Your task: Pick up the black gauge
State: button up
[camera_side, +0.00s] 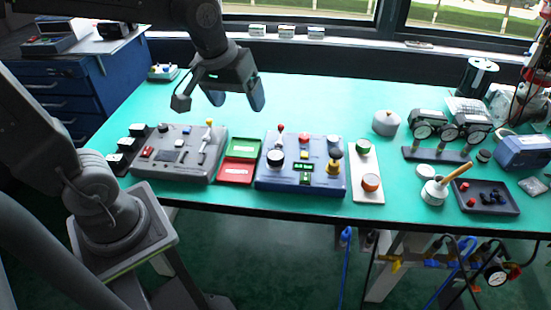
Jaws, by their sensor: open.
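One black gauge (425,124) is leftmost, another (450,132) is in the middle, and a third (475,134) is on the right. They stand on or just behind a dark rack (437,154); the exact contact is too small to tell. My gripper (237,101) is open and empty, pointing down above the back left part of the table. It is well to the left of the gauges and apart from them.
A grey control panel (178,170), red and green trays (237,170) and a blue control panel (300,185) line the front. A grey knobbed block (386,122) and a white board (366,190) lie between panels and gauges. A dark tray (500,207) is at right. The back middle is clear.

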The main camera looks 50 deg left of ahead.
jog(key=w+a+f+n+g, duration=0.25)
jog(key=w+f+n, duration=0.25)
jog(key=w, duration=0.3)
jog(key=n+g, duration=0.1)
jog(key=n, duration=0.4)
send_over(276, 155)
notch_tip(276, 155, down, 8)
jog(key=f, duration=0.8)
jog(key=shift+w+a, duration=0.3)
jog(key=shift+s+d+f, duration=0.1)
jog(key=shift+s+f, duration=0.05)
jog(key=shift+f, duration=1.25)
jog(key=shift+s+d+f, duration=0.1)
jog(key=shift+f, duration=1.25)
jog(key=c, duration=1.1)
